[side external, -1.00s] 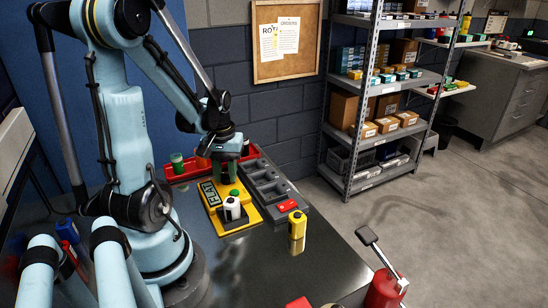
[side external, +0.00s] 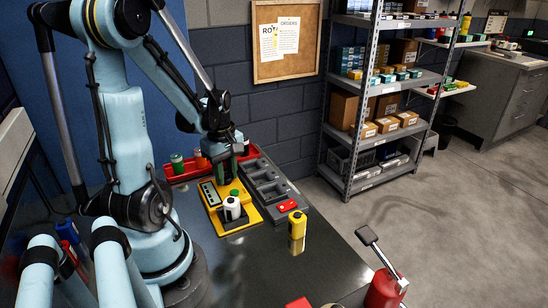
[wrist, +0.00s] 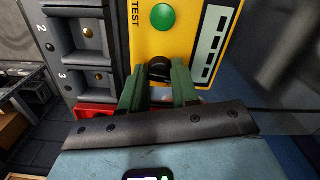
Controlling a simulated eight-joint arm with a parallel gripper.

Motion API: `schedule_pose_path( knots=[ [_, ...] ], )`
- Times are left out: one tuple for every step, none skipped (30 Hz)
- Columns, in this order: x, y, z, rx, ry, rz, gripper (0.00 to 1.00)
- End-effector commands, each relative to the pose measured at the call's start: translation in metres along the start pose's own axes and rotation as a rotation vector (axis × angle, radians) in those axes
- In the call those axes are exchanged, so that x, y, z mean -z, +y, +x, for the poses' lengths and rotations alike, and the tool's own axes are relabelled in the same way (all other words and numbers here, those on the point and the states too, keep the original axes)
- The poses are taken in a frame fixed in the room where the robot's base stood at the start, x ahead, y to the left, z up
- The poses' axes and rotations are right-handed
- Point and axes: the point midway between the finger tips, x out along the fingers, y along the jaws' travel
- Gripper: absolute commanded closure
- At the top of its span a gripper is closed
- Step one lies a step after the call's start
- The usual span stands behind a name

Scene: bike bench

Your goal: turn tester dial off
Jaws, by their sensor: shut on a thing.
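The yellow tester (side external: 255,219) lies on the bench with a pale display (side external: 210,193), a green button (side external: 234,193) and a white cell with a green top (side external: 232,209) upright in its dark holder. In the wrist view the display (wrist: 208,45) shows a row of dark block marks, and the green button (wrist: 163,17) is clear. My gripper (wrist: 158,78) has its green fingers closed on either side of the black dial (wrist: 160,66); the fingers hide part of it. In the side view my gripper (side external: 230,172) is low over the tester's far end and hides the dial.
A grey tray (side external: 265,180) with numbered slots stands right beside the tester, with a red cell (side external: 287,205) in it. A red tray (side external: 185,174) with cells is behind. A yellow cell (side external: 297,232) stands near the bench edge. The front of the bench is mostly clear.

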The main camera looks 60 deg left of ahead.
Motion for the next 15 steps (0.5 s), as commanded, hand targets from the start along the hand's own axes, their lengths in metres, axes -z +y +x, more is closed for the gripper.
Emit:
schedule_pose_path(
  knots=[
    [0.0005,0.0002,0.0001,-0.001,0.002,-0.028,1.0],
    [0.0005,0.0001,0.0001,-0.001,0.002,-0.045,1.0],
    [0.0005,0.0002,0.0001,-0.001,0.002,-0.065,1.0],
    [0.0005,0.0001,0.0001,-0.001,0.002,-0.079,1.0],
    [0.0005,0.0001,0.0001,-0.001,0.002,-0.092,1.0],
    [0.0005,0.0001,0.0001,-0.001,0.002,-0.107,1.0],
    [0.0005,0.0001,0.0001,-0.001,0.002,-0.117,1.0],
    [0.0005,0.0001,0.0001,-0.001,0.002,-0.127,1.0],
    [0.0005,0.0001,0.0001,-0.001,0.002,-0.138,1.0],
    [0.0006,0.0001,0.0001,-0.001,0.002,-0.144,1.0],
    [0.0006,0.0001,0.0001,-0.001,0.002,-0.151,1.0],
    [0.0006,0.0001,0.0001,-0.001,0.002,-0.158,1.0],
    [0.0005,0.0002,0.0001,-0.001,0.002,-0.162,1.0],
    [0.0005,0.0002,0.0001,-0.001,0.002,-0.165,1.0],
    [0.0005,0.0001,0.0001,-0.001,0.002,-0.168,1.0]
  ],
)
